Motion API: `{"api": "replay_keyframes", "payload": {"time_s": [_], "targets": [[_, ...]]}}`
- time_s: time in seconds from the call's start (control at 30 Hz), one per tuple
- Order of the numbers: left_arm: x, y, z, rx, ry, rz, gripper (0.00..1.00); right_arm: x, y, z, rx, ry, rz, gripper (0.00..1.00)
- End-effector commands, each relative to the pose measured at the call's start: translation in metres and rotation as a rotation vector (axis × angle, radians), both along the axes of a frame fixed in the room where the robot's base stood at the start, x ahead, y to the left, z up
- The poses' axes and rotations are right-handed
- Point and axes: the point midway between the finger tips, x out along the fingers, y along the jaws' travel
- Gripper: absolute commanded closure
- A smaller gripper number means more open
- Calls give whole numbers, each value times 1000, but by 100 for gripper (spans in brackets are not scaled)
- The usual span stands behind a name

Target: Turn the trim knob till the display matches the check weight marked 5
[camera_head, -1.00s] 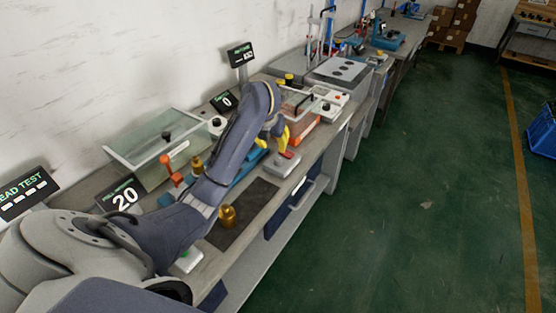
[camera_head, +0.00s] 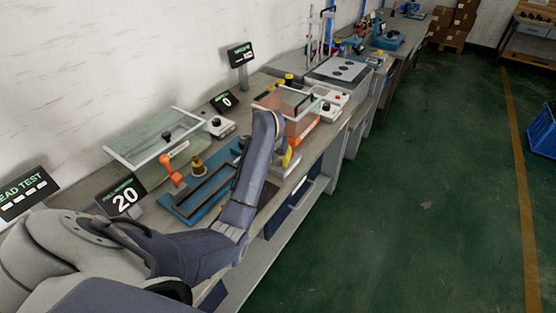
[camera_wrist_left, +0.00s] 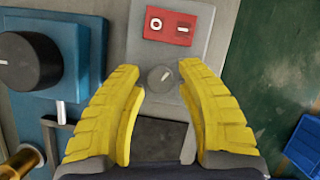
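A small grey knob (camera_wrist_left: 160,78) with a white pointer line sits on a grey box (camera_wrist_left: 205,55), in front of a red switch plate (camera_wrist_left: 170,26). My left gripper (camera_wrist_left: 162,72) is open, its yellow fingers on either side of this knob with gaps between. In the head view my left gripper (camera_head: 288,158) is at the bench's front side, partly hidden by its arm. One display (camera_head: 125,197) reads 20 and another (camera_head: 224,101) reads 0. A brass weight (camera_head: 197,165) stands by the blue fixture; a brass piece (camera_wrist_left: 22,162) shows in the wrist view. No 5 mark is readable. My right gripper is not in view.
A black knob (camera_wrist_left: 28,62) on a blue unit is left of the fingers. A glass-lidded box (camera_head: 150,150), an orange-handled lever (camera_head: 170,170) and a clear-covered orange unit (camera_head: 300,125) crowd the bench. The green floor right of it is open.

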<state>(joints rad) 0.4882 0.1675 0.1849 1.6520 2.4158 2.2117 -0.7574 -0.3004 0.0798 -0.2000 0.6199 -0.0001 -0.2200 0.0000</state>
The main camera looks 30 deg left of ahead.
Motion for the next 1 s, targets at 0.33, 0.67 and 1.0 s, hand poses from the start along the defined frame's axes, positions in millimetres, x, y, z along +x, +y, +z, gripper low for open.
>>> {"api": "replay_keyframes", "payload": {"time_s": [0.33, 0.67, 1.0], "targets": [[2, 0, -5, 0, 0, 1, 64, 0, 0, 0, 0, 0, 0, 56], [2, 0, -5, 0, 0, 0, 87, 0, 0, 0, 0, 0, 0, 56], [2, 0, -4, 0, -1, 0, 100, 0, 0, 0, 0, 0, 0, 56]]}}
